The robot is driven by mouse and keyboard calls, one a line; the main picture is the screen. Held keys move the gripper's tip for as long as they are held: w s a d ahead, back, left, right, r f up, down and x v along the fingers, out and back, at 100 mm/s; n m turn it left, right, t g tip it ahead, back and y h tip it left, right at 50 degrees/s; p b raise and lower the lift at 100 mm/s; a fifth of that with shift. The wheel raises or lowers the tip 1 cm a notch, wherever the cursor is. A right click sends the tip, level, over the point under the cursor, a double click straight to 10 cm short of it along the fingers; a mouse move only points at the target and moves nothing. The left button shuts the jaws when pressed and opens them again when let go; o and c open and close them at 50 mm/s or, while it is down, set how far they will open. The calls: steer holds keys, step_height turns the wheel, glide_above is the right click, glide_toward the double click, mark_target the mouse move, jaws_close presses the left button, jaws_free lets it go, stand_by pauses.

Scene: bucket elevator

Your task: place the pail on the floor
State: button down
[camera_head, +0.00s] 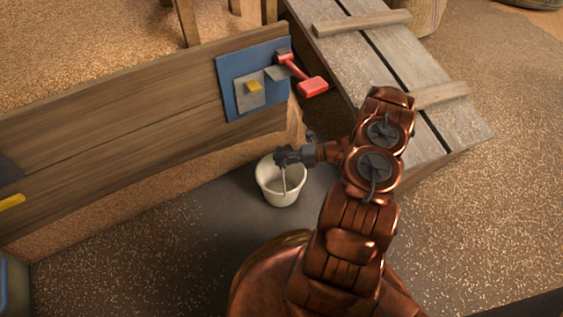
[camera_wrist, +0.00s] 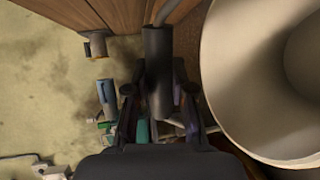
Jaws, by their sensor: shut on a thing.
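The cream-white pail (camera_head: 268,190) is below my gripper in the head view, with its open mouth up. My gripper (camera_head: 284,157) is over the pail's far rim and is shut on the pail's handle. In the wrist view the dark handle grip (camera_wrist: 157,65) lies between the fingers, and the pail (camera_wrist: 228,85) fills the right side. The pail is over a dark grey strip of floor (camera_head: 215,215). I cannot tell whether its base touches the floor, and its inside shows only in part.
A wooden plank wall (camera_head: 110,135) stands left of the pail. It carries a blue board (camera_head: 232,88) with a red lever (camera_head: 312,86) and a yellow piece. A slatted wooden ramp (camera_head: 390,60) is behind on the right. Grain-strewn floor (camera_head: 140,260) lies open at the front left.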

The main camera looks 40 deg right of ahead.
steer(key=shift+f, duration=0.25)
steer(key=c, duration=1)
jaws_free()
steer(key=shift+d+r, duration=0.1)
steer(key=shift+r, duration=0.1)
steer(key=p+v, duration=0.4)
steer(key=v, duration=0.8)
steer(key=shift+p, duration=0.3)
steer(key=shift+f, duration=0.1)
